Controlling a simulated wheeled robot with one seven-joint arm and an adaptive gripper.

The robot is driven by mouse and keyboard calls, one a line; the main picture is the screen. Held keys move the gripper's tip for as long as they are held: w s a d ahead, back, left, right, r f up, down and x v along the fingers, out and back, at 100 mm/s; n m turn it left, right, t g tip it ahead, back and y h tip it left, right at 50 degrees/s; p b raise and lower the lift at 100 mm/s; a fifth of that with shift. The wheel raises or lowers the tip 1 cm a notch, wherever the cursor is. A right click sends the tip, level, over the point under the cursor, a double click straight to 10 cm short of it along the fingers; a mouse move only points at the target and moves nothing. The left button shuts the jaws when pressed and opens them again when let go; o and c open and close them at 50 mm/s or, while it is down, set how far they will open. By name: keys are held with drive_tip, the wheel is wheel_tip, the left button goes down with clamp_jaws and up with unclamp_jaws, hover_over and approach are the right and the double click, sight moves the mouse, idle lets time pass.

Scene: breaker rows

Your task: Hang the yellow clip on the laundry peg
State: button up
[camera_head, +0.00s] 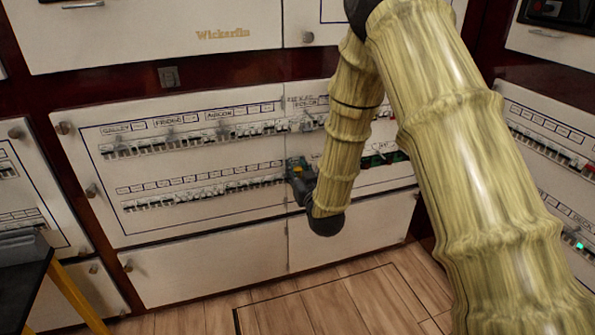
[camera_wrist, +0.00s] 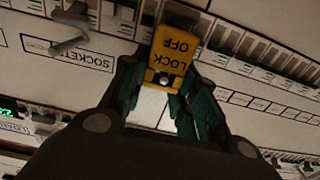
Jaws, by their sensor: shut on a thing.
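The yellow clip (camera_wrist: 176,50) is marked LOCK OFF, which reads upside down in the wrist view. My gripper (camera_wrist: 162,84) is shut on its lower end, with a green finger on each side. In the head view my gripper (camera_head: 300,175) is at the breaker panel, with a bit of the yellow clip (camera_head: 297,164) showing. The clip's far end is by a breaker row; I cannot tell whether it touches. A grey peg (camera_wrist: 70,44) sticks out left of the clip, by a label reading SOCKET.
The white panel (camera_head: 220,232) carries rows of breakers (camera_head: 200,192) with labels above them. My arm covers part of its right side. Another peg-like part (camera_wrist: 45,118) is at lower left in the wrist view. Another breaker panel (camera_head: 545,120) stands at right. The wooden floor is clear.

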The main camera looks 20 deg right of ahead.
drive_tip(key=o, duration=1)
drive_tip(key=shift+o, duration=0.2)
drive_tip(key=s, duration=1.2)
drive_tip(key=shift+d, duration=0.2)
